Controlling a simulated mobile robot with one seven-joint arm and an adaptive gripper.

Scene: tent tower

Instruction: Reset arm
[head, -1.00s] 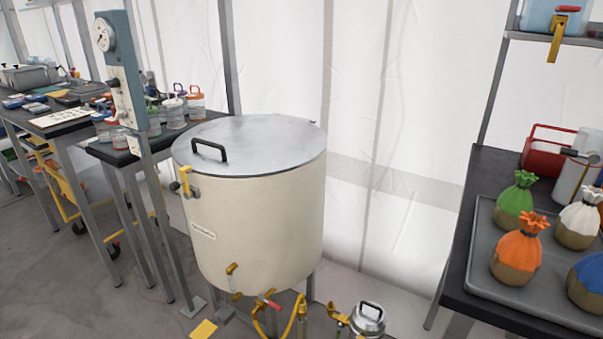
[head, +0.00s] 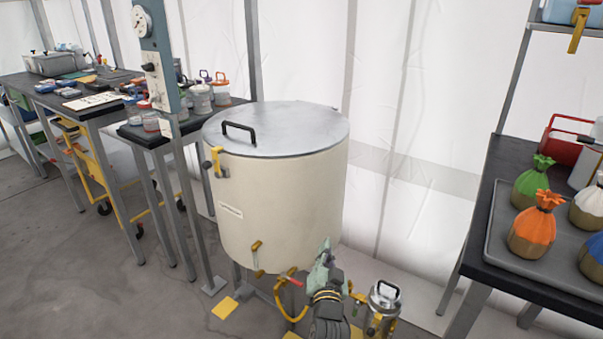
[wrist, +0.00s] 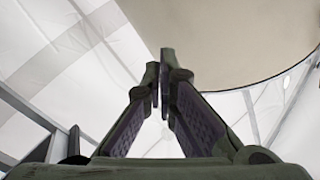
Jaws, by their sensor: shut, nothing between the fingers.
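My gripper (head: 325,258) shows at the lower middle of the head view, in front of the lower right side of a large cream tank (head: 275,205). In the wrist view my gripper (wrist: 163,85) has its fingertips together with nothing between them. The tank's underside or wall (wrist: 230,40) fills the upper right of that view. I cannot tell how far my gripper is from the tank.
A small metal canister (head: 384,298) stands right of my arm. A dark table with a grey tray (head: 490,250) of tied sacks is at the right. Benches with jars (head: 200,98) stand at the left. Grey floor (head: 90,270) is open at lower left.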

